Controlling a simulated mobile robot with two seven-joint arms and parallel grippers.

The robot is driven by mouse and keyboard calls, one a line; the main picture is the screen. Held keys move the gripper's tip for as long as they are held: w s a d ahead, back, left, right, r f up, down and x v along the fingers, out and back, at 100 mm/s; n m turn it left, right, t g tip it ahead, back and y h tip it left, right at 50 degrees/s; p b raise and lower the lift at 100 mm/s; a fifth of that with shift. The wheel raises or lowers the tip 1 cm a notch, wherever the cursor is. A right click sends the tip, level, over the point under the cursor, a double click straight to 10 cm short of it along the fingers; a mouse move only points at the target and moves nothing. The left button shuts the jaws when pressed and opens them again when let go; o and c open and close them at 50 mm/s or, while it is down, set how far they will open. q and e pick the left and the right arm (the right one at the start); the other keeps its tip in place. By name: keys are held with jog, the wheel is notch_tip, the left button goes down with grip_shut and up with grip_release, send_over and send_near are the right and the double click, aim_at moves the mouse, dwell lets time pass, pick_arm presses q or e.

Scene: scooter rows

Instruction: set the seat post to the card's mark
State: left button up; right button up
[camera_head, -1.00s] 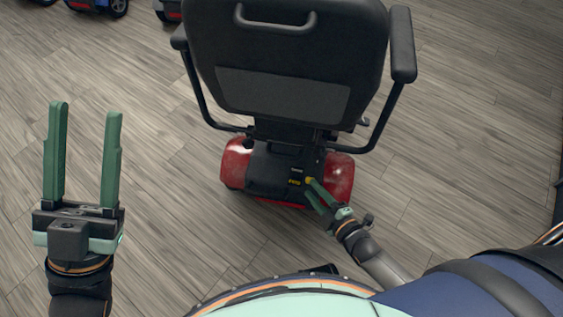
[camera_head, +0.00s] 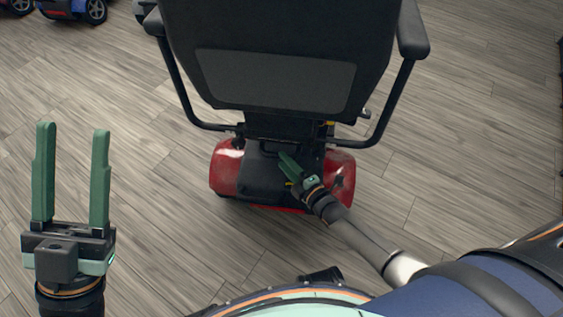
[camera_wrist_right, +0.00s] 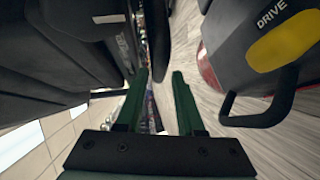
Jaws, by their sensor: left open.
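A mobility scooter with a black seat (camera_head: 275,80) and a red rear body (camera_head: 227,165) stands in front of me, seen from behind. The seat post is not clearly visible; the space under the seat is dark. No card can be made out. My right gripper (camera_head: 284,160) is over the rear body, below the seat back. In the right wrist view its fingers (camera_wrist_right: 160,75) are apart with nothing between them. There a yellow DRIVE label (camera_wrist_right: 285,40) and a black loop handle (camera_wrist_right: 262,118) are to the right. My left gripper (camera_head: 71,130) is open and empty, off to the left.
A small yellow part (camera_head: 330,124) shows under the seat at the right. Armrests (camera_head: 413,35) stick out on both sides of the seat. Other scooters (camera_head: 75,8) stand at the far upper left. The wooden floor (camera_head: 480,150) is clear on the right.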

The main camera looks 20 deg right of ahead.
jog(key=shift+x, duration=1.15)
grip_shut()
dwell(0.6)
